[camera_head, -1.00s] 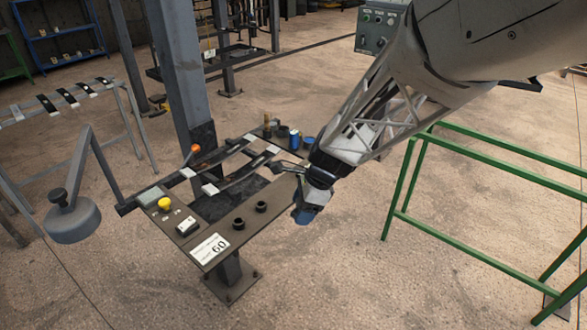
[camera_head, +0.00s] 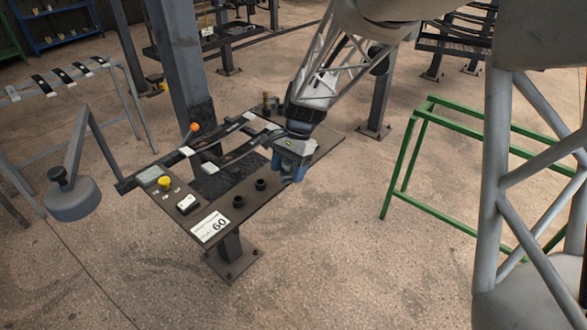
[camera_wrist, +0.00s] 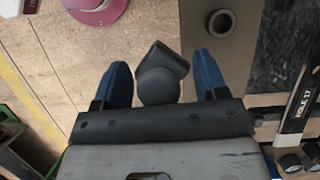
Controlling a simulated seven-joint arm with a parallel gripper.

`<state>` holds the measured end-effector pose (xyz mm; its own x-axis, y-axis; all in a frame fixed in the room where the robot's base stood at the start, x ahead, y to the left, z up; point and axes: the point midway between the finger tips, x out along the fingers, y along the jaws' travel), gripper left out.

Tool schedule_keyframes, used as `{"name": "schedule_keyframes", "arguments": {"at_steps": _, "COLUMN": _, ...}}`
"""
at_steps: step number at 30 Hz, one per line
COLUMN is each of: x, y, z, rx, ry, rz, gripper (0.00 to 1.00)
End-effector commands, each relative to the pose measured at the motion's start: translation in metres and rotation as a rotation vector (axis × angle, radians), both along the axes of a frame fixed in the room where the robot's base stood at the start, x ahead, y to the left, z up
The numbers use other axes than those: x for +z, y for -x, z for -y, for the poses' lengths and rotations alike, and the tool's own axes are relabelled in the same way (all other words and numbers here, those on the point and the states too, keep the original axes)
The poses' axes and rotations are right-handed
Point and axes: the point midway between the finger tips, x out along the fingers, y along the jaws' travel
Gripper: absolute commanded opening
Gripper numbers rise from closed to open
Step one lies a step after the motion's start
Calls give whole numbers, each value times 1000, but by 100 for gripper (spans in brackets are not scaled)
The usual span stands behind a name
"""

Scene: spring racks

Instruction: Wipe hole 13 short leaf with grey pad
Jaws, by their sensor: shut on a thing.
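My gripper (camera_head: 290,172) hangs over the right part of the dark bench, beyond the two black rings. Its blue fingers (camera_wrist: 160,85) are shut on a dark grey block, which I take as the grey pad (camera_wrist: 160,72). Two dark leaves with pale ends lie on the bench rack: a rear leaf (camera_head: 220,134) and a front leaf (camera_head: 240,150). The gripper is right of and apart from their near ends. In the wrist view a leaf marked "HOLE 17" (camera_wrist: 298,103) shows at right. I cannot read a hole 13 mark.
The bench (camera_head: 265,205) carries black rings (camera_head: 238,201), a yellow button (camera_head: 164,182), a white switch box (camera_head: 187,203) and a "60" label (camera_head: 209,227). A blue-grey post (camera_head: 180,75) stands close behind. A green frame (camera_head: 405,165) stands to the right, with open floor between.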

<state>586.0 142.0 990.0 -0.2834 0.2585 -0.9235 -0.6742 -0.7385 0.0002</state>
Motion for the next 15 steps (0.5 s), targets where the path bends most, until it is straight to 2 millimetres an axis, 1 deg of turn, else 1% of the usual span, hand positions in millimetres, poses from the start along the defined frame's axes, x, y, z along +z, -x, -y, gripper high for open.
{"name": "schedule_keyframes", "arguments": {"at_steps": 1, "x": 1, "y": -7, "z": -5, "rx": 83, "ry": 0, "rz": 0, "gripper": 48}}
{"name": "schedule_keyframes", "arguments": {"at_steps": 15, "x": 9, "y": -53, "z": -41, "rx": 876, "ry": 2, "rz": 1, "gripper": 48}}
